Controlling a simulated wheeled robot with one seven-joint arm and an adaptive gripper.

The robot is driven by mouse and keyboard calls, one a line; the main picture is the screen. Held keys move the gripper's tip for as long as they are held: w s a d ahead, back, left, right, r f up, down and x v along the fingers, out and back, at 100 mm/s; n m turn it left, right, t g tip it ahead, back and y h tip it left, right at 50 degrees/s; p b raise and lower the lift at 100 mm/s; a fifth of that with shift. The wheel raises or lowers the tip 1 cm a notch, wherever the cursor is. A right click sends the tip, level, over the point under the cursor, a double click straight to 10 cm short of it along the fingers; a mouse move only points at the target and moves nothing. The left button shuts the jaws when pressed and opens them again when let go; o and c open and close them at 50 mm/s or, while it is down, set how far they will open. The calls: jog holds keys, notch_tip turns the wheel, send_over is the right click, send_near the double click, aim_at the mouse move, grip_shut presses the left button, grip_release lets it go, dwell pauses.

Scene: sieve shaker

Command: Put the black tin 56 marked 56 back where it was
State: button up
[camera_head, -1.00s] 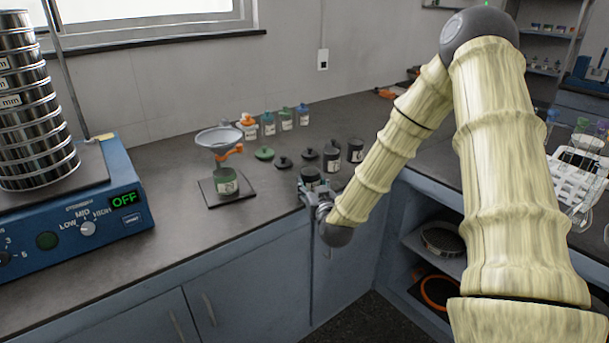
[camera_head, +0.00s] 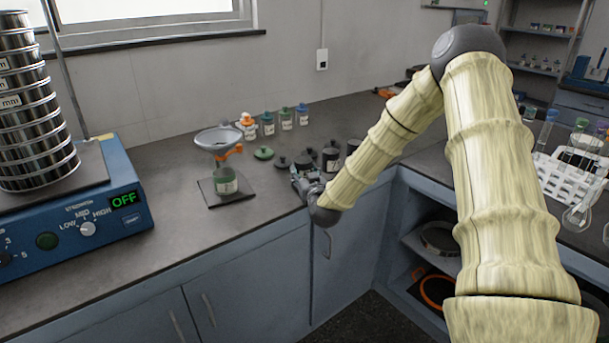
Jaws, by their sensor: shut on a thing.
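My gripper (camera_head: 302,182) is low over the bench near its front edge, right of the funnel stand. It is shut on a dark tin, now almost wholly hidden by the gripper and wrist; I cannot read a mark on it. Two other black tins stand behind and to the right: one black tin (camera_head: 331,160) close behind the gripper, and another black tin (camera_head: 353,147) partly behind my forearm. Whether the held tin touches the bench cannot be told.
A green lid (camera_head: 264,153) and black lids (camera_head: 283,162) lie left of the tins. Small bottles (camera_head: 285,118) line the back. The blue shaker (camera_head: 110,210) is at left.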

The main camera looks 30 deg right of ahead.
jog(key=shift+f, duration=0.15)
jog(key=o, duration=1)
jog(key=shift+o, duration=0.2)
jog(key=shift+s, duration=0.1)
jog(key=v, duration=1.1)
jog(key=shift+s+a, duration=0.15)
jog(key=shift+s, duration=0.25)
